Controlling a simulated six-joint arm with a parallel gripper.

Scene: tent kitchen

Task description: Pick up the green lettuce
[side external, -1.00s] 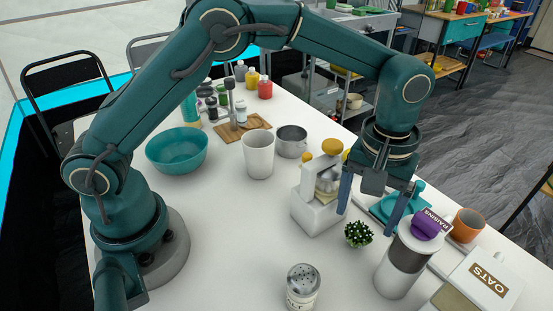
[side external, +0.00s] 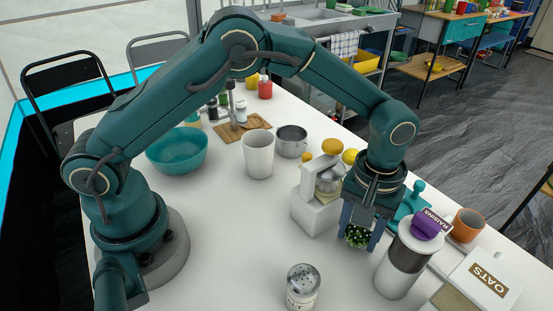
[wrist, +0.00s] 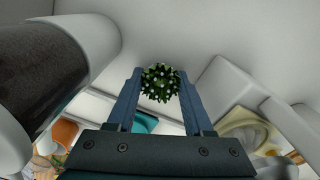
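The green lettuce (side external: 357,236) is a small, round, leafy clump with pale tips, standing on the white table. My gripper (side external: 358,238) points down over it, with one blue finger on each side. In the wrist view, the lettuce (wrist: 160,83) sits between the fingertips of my gripper (wrist: 160,75) and fills the gap, with both fingers appearing to touch it. I cannot see clear space under the lettuce. Its upper part is partly hidden by the gripper in the side view.
A white juicer-like appliance (side external: 315,211) stands close on the left. A salt shaker (side external: 302,287) is in front. An oats box (side external: 487,281) lies at the right.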

